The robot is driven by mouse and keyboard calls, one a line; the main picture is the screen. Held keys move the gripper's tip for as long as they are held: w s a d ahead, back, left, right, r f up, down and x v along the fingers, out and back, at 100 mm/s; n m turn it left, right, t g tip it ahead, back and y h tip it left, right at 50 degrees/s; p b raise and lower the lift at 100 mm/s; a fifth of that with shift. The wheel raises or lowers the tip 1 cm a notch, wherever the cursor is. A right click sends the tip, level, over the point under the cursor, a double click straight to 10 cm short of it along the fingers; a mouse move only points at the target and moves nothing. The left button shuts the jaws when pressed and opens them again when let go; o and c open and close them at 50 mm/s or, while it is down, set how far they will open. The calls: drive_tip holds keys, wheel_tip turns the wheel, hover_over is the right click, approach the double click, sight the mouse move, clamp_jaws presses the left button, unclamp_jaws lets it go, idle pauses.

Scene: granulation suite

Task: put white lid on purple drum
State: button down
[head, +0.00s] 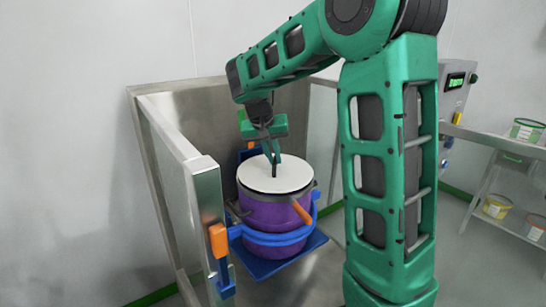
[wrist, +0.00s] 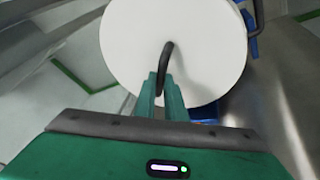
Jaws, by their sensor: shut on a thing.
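The white lid (head: 262,176) is a flat white disc with a dark upright handle at its middle. In the head view it sits at the top of the purple drum (head: 268,214); I cannot tell whether it is fully seated on the rim. My gripper (head: 274,158) is above the lid with its fingers shut on the handle. In the wrist view the lid (wrist: 200,75) fills the upper middle, and the handle stands between the green fingertips (wrist: 164,85). The drum is hidden beneath the lid there.
The drum stands on a blue platform (head: 266,267) with a blue ring around it, inside a steel enclosure. A steel post (head: 206,205) with an orange-tipped latch (head: 218,240) stands at front left. At right, a steel shelf (head: 490,137) holds several containers.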

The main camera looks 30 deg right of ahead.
drive_tip(key=shift+f, duration=0.5)
drive_tip(key=c, duration=1.7)
unclamp_jaws()
drive_tip(key=shift+c, duration=0.2)
drive_tip(key=v, duration=1)
drive_tip(key=shift+a+r, duration=0.2)
drive_tip(key=shift+r, duration=0.1)
